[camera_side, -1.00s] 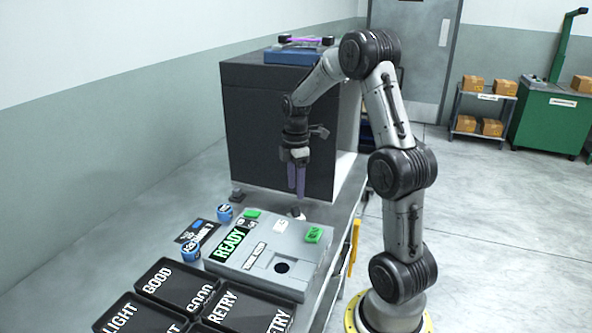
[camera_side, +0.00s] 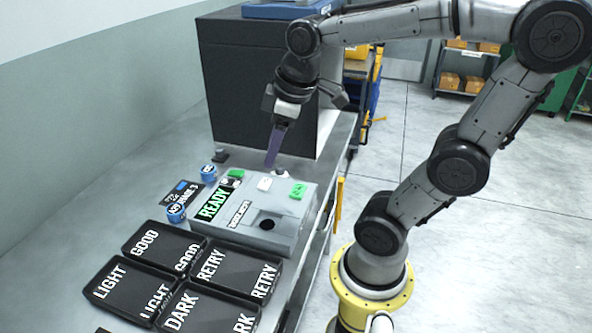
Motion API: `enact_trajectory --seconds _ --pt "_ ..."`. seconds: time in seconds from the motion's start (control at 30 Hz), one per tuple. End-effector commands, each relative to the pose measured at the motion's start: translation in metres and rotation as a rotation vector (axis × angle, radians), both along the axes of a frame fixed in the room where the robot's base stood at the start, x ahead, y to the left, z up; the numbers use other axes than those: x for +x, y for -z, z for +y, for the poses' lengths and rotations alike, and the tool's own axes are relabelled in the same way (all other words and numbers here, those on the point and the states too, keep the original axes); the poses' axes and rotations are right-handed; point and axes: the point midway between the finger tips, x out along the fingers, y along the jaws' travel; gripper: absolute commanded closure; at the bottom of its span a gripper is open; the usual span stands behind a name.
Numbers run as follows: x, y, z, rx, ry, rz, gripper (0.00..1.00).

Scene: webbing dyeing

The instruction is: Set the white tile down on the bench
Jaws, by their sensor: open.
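A small white tile (camera_side: 264,184) appears to lie on top of the grey instrument (camera_side: 282,205), between two green pieces. My gripper (camera_side: 272,162) points down just behind the instrument, its purple fingers seen almost edge-on so that they overlap. It is open, and I see nothing held between the fingers. The fingertips are near a small round white-and-dark object (camera_side: 282,172) at the instrument's back edge; I cannot tell whether they touch it. The grey bench (camera_side: 120,198) carries all of this.
Black trays labelled GOOD (camera_side: 163,246), RETRY (camera_side: 236,271), LIGHT (camera_side: 128,290) and DARK (camera_side: 207,309) fill the front. Two blue-capped containers (camera_side: 176,213) stand left of the instrument. A large dark box (camera_side: 240,95) stands behind. The bench's left side is clear.

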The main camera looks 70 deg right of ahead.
Motion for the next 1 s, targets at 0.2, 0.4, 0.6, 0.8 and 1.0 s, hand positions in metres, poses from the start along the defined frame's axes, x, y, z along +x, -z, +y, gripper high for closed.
enact_trajectory --seconds 0.2,0.4,0.6,0.8,1.0 --pt "-0.049 0.01 0.042 0.118 0.15 -0.134 0.41" --pt "-0.062 0.016 0.051 0.171 0.209 -0.168 0.41" --pt "-0.063 0.016 0.051 0.174 0.215 -0.168 0.41" --pt "-0.062 0.016 0.051 0.172 0.214 -0.168 0.41" --pt "-0.062 0.016 0.051 0.172 0.213 -0.168 0.41"
